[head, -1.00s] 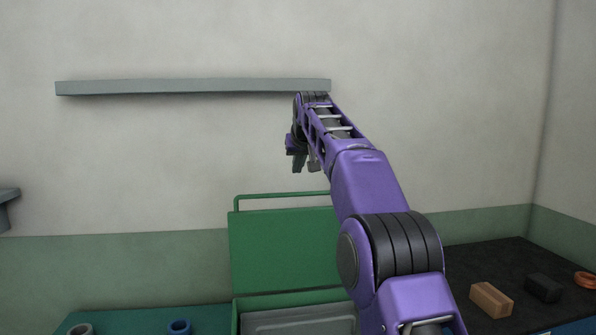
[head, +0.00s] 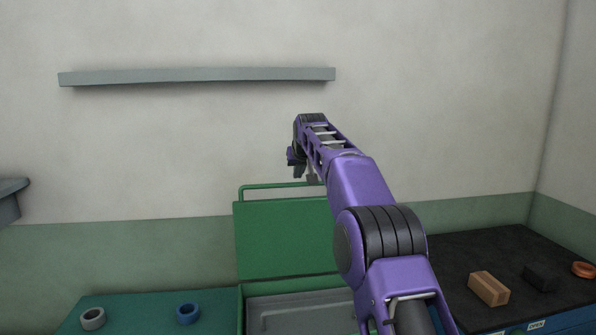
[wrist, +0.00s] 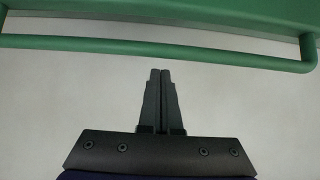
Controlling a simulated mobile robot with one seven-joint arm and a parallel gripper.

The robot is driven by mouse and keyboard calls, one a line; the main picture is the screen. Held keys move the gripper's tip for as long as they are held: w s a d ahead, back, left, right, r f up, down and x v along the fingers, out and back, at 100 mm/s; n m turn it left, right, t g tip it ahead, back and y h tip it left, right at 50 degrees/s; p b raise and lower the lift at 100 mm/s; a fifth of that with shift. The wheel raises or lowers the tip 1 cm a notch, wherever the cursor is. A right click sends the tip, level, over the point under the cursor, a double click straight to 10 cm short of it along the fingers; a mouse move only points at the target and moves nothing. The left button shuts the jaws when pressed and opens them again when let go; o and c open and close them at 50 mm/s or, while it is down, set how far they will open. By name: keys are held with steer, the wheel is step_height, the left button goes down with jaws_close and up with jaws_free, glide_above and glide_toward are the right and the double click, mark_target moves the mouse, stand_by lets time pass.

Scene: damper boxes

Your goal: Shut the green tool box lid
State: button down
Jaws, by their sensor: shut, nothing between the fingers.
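The green tool box (head: 241,312) stands on the teal bench, with a grey tray (head: 300,314) inside. Its green lid (head: 280,240) stands open and upright at the back, with a bar handle (head: 275,186) along the top edge. My arm hides the right part of the box and lid. My gripper (head: 305,173) is at the handle's height in the head view, near its right part. In the wrist view my gripper (wrist: 160,72) is shut and empty. Its tips point toward the handle bar (wrist: 160,47), with a small gap in the picture; the lid (wrist: 170,12) lies beyond.
A grey ring (head: 92,319) and a blue ring (head: 188,314) lie on the teal bench (head: 140,305) at left. A wooden block (head: 489,289), a black block (head: 540,277) and an orange ring (head: 584,269) lie on the dark right-hand top. A wall shelf (head: 200,76) hangs above.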

steer(key=shift+s+d+f+b, duration=0.15)
steer(key=shift+s+b, duration=0.2)
steer(key=shift+s, duration=0.35)
steer(key=shift+s+d+f+b, duration=0.15)
steer(key=shift+s+b, duration=0.2)
steer(key=shift+s, duration=0.3)
steer(key=shift+r, duration=0.1)
steer(key=shift+s, duration=0.1)
